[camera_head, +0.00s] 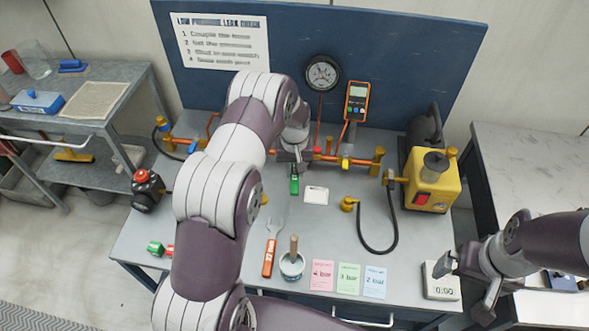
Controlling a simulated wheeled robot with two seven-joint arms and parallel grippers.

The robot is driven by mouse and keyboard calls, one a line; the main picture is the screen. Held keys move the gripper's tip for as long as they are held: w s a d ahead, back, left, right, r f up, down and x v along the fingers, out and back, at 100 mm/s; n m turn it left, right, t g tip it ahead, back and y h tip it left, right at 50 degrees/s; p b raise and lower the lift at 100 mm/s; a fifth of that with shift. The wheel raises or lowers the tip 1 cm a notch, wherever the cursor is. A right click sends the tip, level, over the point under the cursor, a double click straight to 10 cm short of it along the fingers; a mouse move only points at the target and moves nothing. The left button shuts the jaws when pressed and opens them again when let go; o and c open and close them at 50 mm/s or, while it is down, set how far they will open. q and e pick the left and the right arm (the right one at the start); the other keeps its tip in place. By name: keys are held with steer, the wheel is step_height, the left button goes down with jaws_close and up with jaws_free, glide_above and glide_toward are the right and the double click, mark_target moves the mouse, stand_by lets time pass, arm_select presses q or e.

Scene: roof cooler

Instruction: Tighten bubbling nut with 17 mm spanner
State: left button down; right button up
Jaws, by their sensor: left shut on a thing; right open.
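My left gripper (296,162) is at the copper pipe run (330,157) in the middle of the bench, shut on a green-handled tool (294,182), which looks like a spanner. The tool's head is hidden by the gripper, so I cannot tell whether it sits on a nut. No bubbles can be made out on the pipe fittings. A spanner with an orange handle (269,258) lies on the bench, its open jaw pointing to the back. Its size marking is too small to read. My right gripper (466,284) is open and empty beside the white timer (441,281) at the front right.
A cup with a brush (292,265) and three coloured pressure cards (348,279) lie at the front. A black hose (371,250) curves near the yellow pump (432,185). A gauge (322,73) and orange meter (357,101) are at the back. My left arm hides the bench's left middle.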

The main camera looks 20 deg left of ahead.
arm_select(q)
steer(key=shift+w+a+b, duration=0.35)
steer(key=shift+w+b, duration=0.15)
steer(key=shift+w, duration=0.3)
stand_by(0.4)
stand_by(0.5)
steer(key=shift+s+a+m, duration=0.25)
steer(key=shift+a+m, duration=0.25)
steer(key=shift+m, duration=0.1)
steer(key=shift+s+a+m, duration=0.1)
steer(key=shift+a+m, duration=0.4)
steer(key=shift+m, duration=0.1)
steer(key=shift+s+a+m, duration=0.1)
steer(key=shift+a+m, duration=0.4)
steer(key=shift+m, duration=0.1)
steer(key=shift+a+m, duration=0.5)
steer(key=shift+m, duration=0.1)
